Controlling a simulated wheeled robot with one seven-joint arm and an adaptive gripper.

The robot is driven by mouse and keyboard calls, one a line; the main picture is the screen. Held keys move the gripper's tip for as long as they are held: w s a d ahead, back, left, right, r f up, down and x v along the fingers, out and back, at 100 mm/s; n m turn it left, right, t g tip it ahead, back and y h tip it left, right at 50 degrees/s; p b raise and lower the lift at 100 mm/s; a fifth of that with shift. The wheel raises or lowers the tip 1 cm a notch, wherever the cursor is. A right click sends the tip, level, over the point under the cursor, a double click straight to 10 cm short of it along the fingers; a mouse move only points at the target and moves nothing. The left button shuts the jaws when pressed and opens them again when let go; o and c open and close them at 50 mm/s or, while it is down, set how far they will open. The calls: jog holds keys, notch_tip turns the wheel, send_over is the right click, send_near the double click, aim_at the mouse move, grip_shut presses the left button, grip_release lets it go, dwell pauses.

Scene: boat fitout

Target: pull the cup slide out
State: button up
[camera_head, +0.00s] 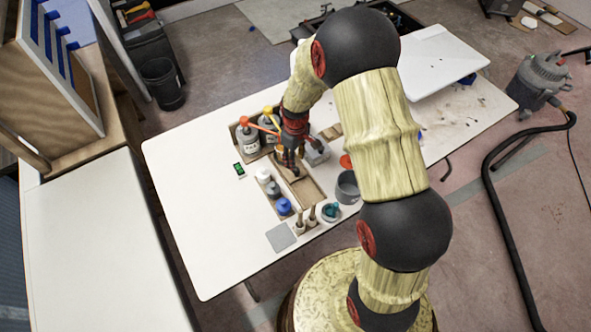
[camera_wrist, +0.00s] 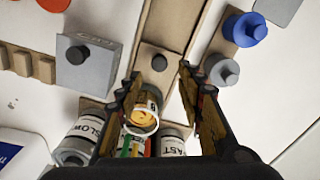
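A long wooden slide channel (camera_head: 306,189) lies on the white table, and it also shows in the wrist view (camera_wrist: 167,22). A dark round knob (camera_wrist: 158,62) stands on a wooden piece in that channel; I take this piece for the cup slide. My gripper (camera_wrist: 160,78) is over it with its two fingers well apart, and the knob shows between the fingertips with nothing gripped. In the head view my gripper (camera_head: 289,160) is low over the far end of the channel, where the fingers hide the knob. A yellow-labelled can (camera_wrist: 146,112) with a pale ring stands close behind the knob.
A grey block with a dark knob (camera_wrist: 84,62) is left of the channel in the wrist view. Blue (camera_wrist: 245,29) and grey (camera_wrist: 222,70) capped pots stand right. The table's left part (camera_head: 190,190) is clear.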

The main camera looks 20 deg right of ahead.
jog(key=shift+w+f+b, duration=0.1)
jog(key=shift+f+b, duration=0.65)
jog(key=shift+f, duration=3.15)
jog(key=shift+c, duration=1.3)
grip_shut()
